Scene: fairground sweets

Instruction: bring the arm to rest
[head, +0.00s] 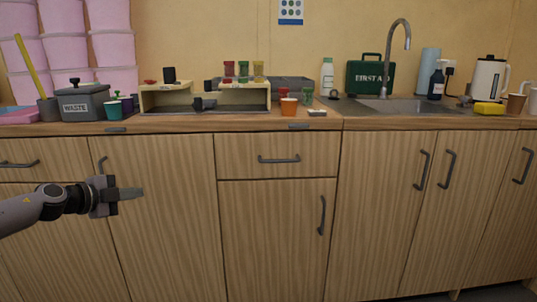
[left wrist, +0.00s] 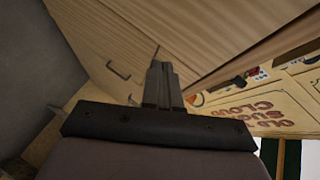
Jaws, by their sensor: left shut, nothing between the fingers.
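My left arm comes in from the left in the head view. Its gripper (head: 132,193) hangs in front of the lower wooden cabinet doors, well below the counter top, with its fingers pointing right. The fingers are shut with nothing between them. In the left wrist view the closed fingers (left wrist: 163,85) point up the picture toward the wooden cabinet fronts and touch nothing that I can see. My right gripper is not in view.
The wooden counter (head: 230,126) runs across the head view. On it stand a waste bin (head: 84,105), a cream stand (head: 205,98), an orange cup (head: 289,107), a green first aid case (head: 370,77) and a kettle (head: 489,78). Cabinet handles (head: 279,160) stick out.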

